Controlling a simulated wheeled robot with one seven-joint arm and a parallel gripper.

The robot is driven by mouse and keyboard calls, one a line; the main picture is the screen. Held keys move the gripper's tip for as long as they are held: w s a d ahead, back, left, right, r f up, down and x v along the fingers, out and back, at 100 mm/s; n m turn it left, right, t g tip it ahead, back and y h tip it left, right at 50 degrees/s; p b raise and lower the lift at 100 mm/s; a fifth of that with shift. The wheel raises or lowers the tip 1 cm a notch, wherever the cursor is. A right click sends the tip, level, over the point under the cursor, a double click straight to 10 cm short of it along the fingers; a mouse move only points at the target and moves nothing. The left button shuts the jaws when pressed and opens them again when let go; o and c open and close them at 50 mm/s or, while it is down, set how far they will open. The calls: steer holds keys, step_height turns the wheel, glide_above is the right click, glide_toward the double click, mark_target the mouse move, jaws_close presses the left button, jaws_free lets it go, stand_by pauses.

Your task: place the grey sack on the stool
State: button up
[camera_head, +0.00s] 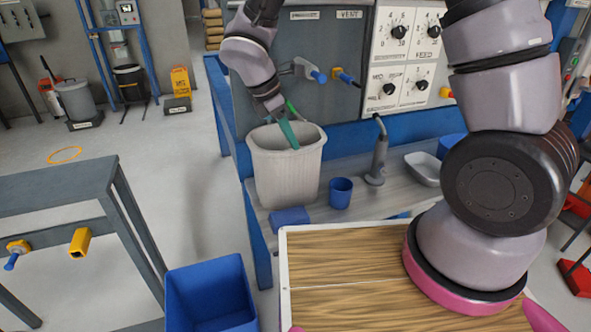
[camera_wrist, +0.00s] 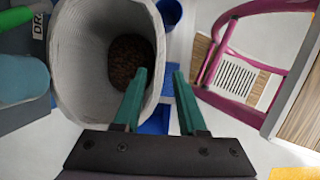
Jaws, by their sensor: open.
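A pale grey, ribbed, open-topped container (camera_head: 285,180), which I take to be the grey sack, stands upright on the grey bench. In the wrist view the same sack (camera_wrist: 78,70) shows its open mouth, with dark brown grainy matter at the bottom. My gripper (camera_head: 294,132) is at the sack's mouth with its green fingers apart. In the wrist view my gripper (camera_wrist: 160,75) has the left finger over the opening and the right finger outside, the rim showing between them. Touch cannot be told.
A blue bin (camera_head: 211,295) stands in front left. A grey metal frame (camera_head: 60,190) is at left. Open floor lies between that frame and the bench.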

mark_target(301, 162)
steer(key=x, duration=0.9)
steer(key=shift+w+a+f, duration=0.15)
steer(key=shift+w+a, duration=0.1)
steer(key=shift+w, duration=0.05)
jaws_close()
stand_by(1.1)
